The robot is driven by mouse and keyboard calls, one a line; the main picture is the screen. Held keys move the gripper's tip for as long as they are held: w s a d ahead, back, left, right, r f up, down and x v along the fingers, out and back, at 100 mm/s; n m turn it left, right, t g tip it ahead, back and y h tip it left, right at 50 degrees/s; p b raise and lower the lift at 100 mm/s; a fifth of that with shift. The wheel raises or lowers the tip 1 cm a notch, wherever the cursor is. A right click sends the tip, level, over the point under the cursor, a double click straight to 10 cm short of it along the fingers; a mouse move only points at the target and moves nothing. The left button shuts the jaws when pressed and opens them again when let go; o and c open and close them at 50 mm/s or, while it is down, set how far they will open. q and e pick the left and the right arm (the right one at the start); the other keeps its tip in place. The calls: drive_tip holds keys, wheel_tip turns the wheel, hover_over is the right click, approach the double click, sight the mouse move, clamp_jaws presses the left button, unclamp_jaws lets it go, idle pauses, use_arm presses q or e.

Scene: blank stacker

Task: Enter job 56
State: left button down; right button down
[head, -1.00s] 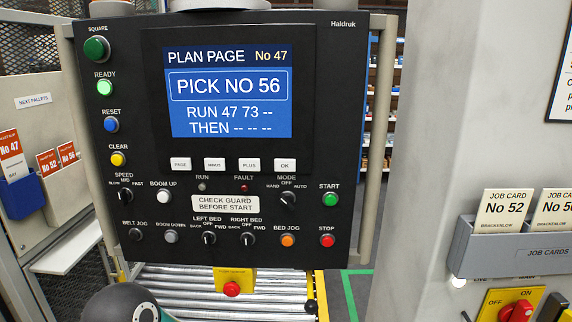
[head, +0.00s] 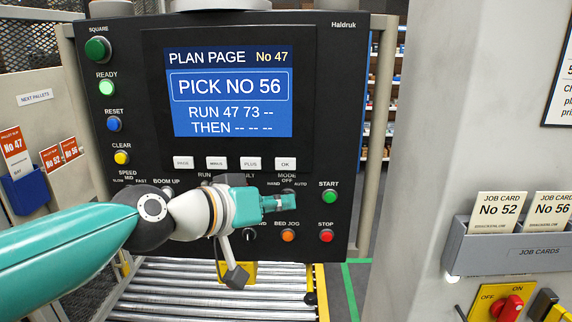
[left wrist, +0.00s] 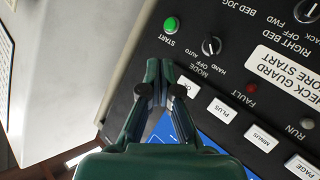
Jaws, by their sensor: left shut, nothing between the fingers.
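The panel (head: 330,110) has a lit screen (head: 232,90) reading "PLAN PAGE No 47", "PICK NO 56", "RUN 47 73 --" and "THEN -- -- --". Below it sit white buttons PAGE (head: 183,163), MINUS (head: 216,163), PLUS (head: 250,163) and OK (head: 285,163). My left gripper (head: 292,203) is shut and empty in front of the panel, below OK, covering much of the MODE knob in the head view. In the left wrist view its fingertips (left wrist: 160,68) appear beside the OK button (left wrist: 185,88); contact cannot be told. My right gripper is out of view.
START (head: 329,196), STOP (head: 326,236) and BED JOG (head: 288,236) lie close to my left gripper. Job cards No 52 (head: 501,211) and No 56 (head: 551,212) stand in a grey holder (head: 480,252) at right. Rollers (head: 200,290) lie below the panel.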

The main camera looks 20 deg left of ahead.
sight(286, 164)
use_arm(q)
drive_tip(key=shift+s+r, duration=0.3)
drive_tip(key=shift+r, duration=0.5)
drive_tip(key=shift+w+a, duration=0.1)
drive_tip(key=shift+w, duration=0.05)
drive_tip(key=shift+w+a+b, duration=0.15)
drive_tip(key=shift+w+a, duration=0.25)
drive_tip(key=shift+w, duration=1)
drive_tip(key=shift+w+a+b, duration=0.2)
drive_tip(key=shift+w+a, duration=0.15)
drive_tip(key=shift+w, duration=1)
drive_tip(key=shift+w+a+b, duration=0.15)
drive_tip(key=shift+w+a, duration=0.25)
drive_tip(key=shift+w, duration=1)
drive_tip(key=shift+w+a, duration=0.1)
drive_tip(key=shift+w, duration=0.25)
